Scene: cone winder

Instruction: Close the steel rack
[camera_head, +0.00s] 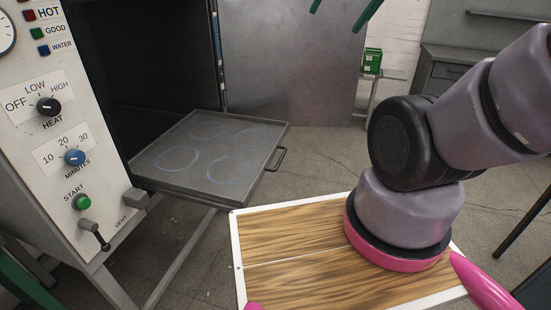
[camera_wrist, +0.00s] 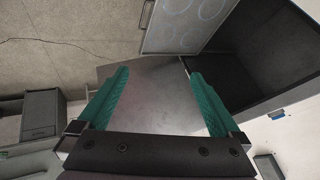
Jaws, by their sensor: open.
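The steel rack (camera_head: 205,150) is a flat grey tray marked with blue rings. It is pulled out of the dark oven chamber (camera_head: 150,60), with its inner end still at the opening. Its bar handle (camera_head: 277,160) is on the outer edge, to the right. The rack also shows at the top of the wrist view (camera_wrist: 186,24). My gripper's teal fingertips (camera_head: 342,8) show at the top edge of the head view, beyond the rack and apart from it. In the wrist view my gripper (camera_wrist: 158,76) is open, with nothing between its fingers.
The oven's steel door (camera_head: 290,70) stands wide open behind the rack. The control panel (camera_head: 55,120), with knobs and a green start button, is at the left. Green bins (camera_head: 372,60) and a grey cabinet (camera_head: 450,75) stand farther back. Bare floor lies right of the rack.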

